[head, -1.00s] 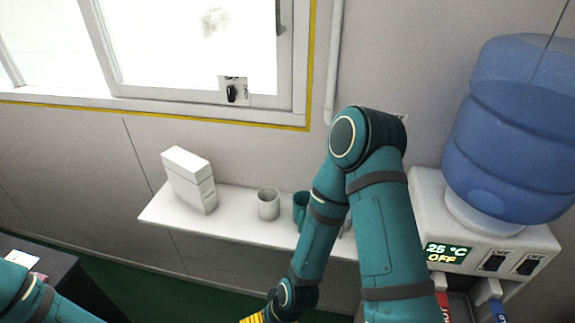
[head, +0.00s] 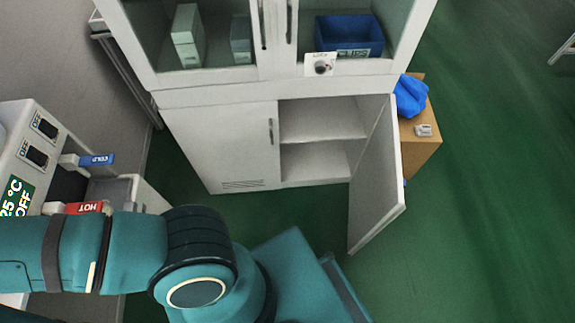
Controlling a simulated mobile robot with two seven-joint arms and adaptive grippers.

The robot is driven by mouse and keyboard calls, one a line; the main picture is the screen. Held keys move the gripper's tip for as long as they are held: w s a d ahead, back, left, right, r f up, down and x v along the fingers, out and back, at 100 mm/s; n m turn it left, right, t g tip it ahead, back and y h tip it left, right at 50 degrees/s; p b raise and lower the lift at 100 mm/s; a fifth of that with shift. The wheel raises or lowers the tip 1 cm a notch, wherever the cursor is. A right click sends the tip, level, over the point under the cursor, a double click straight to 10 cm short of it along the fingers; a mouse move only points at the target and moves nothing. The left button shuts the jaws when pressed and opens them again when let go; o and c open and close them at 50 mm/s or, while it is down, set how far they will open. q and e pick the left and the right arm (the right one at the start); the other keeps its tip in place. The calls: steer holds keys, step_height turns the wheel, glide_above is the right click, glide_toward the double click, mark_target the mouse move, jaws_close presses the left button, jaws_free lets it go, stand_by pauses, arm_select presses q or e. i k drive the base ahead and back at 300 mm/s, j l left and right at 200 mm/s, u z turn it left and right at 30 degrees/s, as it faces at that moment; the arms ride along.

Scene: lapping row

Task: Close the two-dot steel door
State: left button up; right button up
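A light grey cabinet (head: 222,150) stands ahead, with glazed upper doors and two lower doors. Its lower right door (head: 378,185) stands wide open, swung out toward me on its right-hand hinge side. The lower left door (head: 240,125) is shut and has a vertical handle. I cannot make out any dot marks on the doors. The shelves (head: 325,125) behind the open door look empty. One of my arms crosses the lower left of the head view, well short of the open door. Neither gripper is in view.
A water dispenser (head: 20,150) with hot and cold taps stands at left. A cardboard box (head: 422,150) with a blue bag (head: 410,97) sits just right of the open door. Green floor (head: 480,200) is clear on the right.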

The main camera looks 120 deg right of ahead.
mark_target(376, 193)
steer(key=k+j+z, duration=0.2)
steer(key=z, duration=0.25)
steer(key=k+j+z, duration=0.2)
steer(key=z, duration=0.2)
steer(key=k+j+z, duration=0.2)
steer(key=z, duration=0.25)
steer(key=k+z, duration=0.3)
steer(key=z, duration=0.15)
steer(key=k+z, duration=0.25)
steer(key=z, duration=0.2)
steer(key=k+l+z, duration=0.15)
steer(key=z, duration=0.2)
steer(key=l+z, duration=0.4)
steer(key=k+l+z, duration=0.1)
steer(key=l+z, duration=0.25)
steer(key=k+j+u, duration=0.1)
steer(key=j, duration=0.1)
